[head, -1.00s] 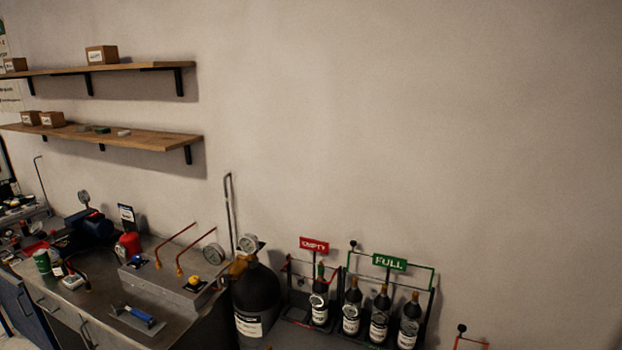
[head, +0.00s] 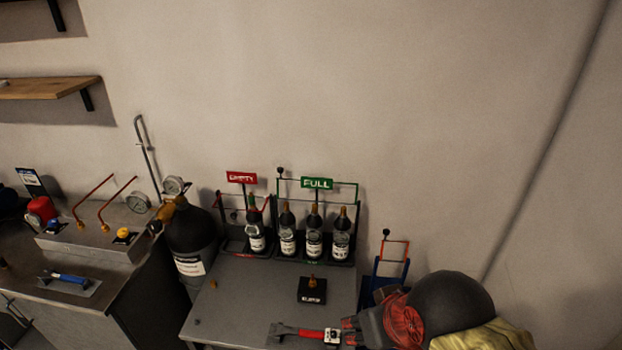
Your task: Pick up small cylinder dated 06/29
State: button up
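Small dark cylinders with white labels stand upright in two racks on the grey table (head: 222,305) in the head view. One cylinder (head: 255,225) stands in the rack under the red EMPTY sign (head: 241,178). Three stand under the green FULL sign (head: 317,184): a left one (head: 287,232), a middle one (head: 314,234) and a right one (head: 341,236). The dates on their labels are too small to read, so I cannot tell which is 06/29. My gripper is not in view.
A large black cylinder (head: 190,238) stands left of the table, beside a metal bench (head: 85,285). A small black block (head: 312,289) and a red-handled tool (head: 305,333) lie on the table. A dark rounded object (head: 452,305) and yellow cloth (head: 485,338) are at lower right.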

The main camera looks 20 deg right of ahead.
aim_at(341, 229)
jog(key=i+j+z, duration=0.1)
jog(key=j+z, duration=1)
jog(key=j, duration=0.2)
jog(key=k, duration=0.05)
